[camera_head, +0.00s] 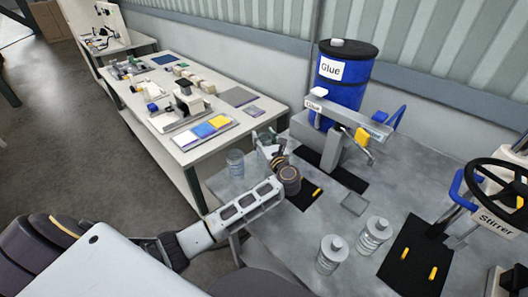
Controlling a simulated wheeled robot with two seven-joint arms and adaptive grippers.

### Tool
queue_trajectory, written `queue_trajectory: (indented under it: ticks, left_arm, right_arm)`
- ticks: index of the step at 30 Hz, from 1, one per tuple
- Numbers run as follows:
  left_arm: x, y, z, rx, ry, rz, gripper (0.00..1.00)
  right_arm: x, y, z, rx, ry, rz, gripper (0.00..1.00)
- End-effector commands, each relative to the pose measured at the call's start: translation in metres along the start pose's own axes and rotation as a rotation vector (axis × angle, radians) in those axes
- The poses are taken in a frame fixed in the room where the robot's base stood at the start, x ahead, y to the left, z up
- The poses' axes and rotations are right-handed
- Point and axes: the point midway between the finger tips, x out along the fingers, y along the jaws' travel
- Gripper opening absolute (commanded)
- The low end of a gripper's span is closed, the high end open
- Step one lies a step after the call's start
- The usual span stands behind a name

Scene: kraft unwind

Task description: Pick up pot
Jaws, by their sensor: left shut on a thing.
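A clear pot (235,163) shows upright at the left corner of the grey table (300,140), just left of my left gripper (264,146). My left arm comes in from the lower left and its wrist bends over the table's left side. The left gripper is shut on the clear pot, though its fingertips are small and the contact is hard to make out. Two more clear pots with grey lids stand upright at the front, one (332,254) nearer and one (374,237) to its right. My right gripper is not in view.
A blue glue barrel (342,85) with a dispenser arm (345,115) stands at the back. A stirrer (495,215) with a black wheel is at the right. Black mats (412,262) and a grey square plate (355,204) lie on the table. A cluttered white table (240,140) adjoins at left.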

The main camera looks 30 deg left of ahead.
Motion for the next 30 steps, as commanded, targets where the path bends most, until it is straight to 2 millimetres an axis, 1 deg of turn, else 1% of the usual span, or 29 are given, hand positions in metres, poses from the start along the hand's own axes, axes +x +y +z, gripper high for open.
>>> queue_trajectory:
  ticks: [6,11,14,20,24,30]
  left_arm:
    - [0.0,0.0,0.002,-0.002,0.0,0.0,0.09]
    - [0.0,-0.001,0.012,-0.003,0.0,0.0,0.09]
    - [0.0,0.0,0.022,-0.004,0.0,0.0,0.09]
    - [0.0,0.0,0.051,-0.005,0.0,0.001,0.09]
    - [0.0,0.0,0.072,-0.005,0.0,0.0,0.09]
    - [0.0,0.0,0.093,-0.003,0.0,0.0,0.09]
  right_arm:
    - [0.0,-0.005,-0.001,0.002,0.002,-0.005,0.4]
    - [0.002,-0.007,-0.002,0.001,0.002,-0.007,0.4]
    - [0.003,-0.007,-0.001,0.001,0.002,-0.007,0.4]
    - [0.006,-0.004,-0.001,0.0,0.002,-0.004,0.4]
    - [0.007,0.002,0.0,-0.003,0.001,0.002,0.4]
    - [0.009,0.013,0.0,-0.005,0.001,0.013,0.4]
